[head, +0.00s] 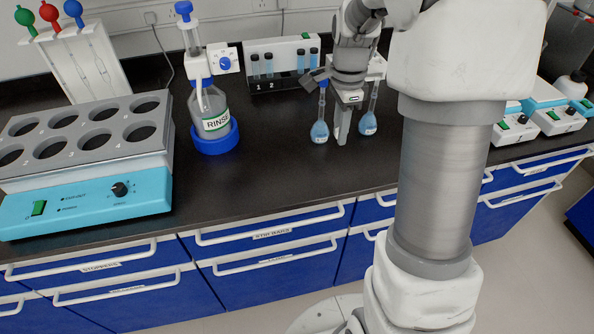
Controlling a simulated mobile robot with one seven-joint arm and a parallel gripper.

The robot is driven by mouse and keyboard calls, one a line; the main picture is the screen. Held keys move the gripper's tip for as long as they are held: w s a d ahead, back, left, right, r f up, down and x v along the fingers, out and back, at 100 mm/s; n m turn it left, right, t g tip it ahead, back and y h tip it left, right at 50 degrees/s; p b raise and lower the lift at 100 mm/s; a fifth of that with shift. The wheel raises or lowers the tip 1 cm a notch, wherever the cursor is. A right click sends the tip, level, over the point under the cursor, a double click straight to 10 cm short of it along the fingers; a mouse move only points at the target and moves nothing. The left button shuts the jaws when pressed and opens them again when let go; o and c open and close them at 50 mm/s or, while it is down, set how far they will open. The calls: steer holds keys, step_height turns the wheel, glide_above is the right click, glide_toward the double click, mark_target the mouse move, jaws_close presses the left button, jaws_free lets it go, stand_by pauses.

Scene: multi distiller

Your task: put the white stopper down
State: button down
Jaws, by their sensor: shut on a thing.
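My gripper (342,138) points down over the black bench, between two small flasks of blue liquid. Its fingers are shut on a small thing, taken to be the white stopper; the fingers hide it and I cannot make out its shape. The left flask (320,132) stands upright with a blue piece at the top of its neck. The right flask (368,123) stands upright beside the gripper, its neck partly behind my arm. I cannot tell whether the fingertips touch the bench.
A rinse bottle (208,105) in a blue ring stands left of the flasks. A vial rack (282,62) is behind. A heating block (85,150) with several wells fills the left. The bench front (270,175) is clear.

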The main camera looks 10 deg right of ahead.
steer(key=b, duration=0.1)
glide_above(300, 176)
step_height(300, 176, down, 5)
steer(key=shift+d+f, duration=0.1)
steer(key=shift+f, duration=0.1)
steer(key=shift+f+b, duration=0.4)
steer(key=shift+f, duration=1.55)
steer(key=shift+f, duration=0.15)
steer(key=c, duration=0.8)
jaws_free()
steer(key=shift+o, duration=0.2)
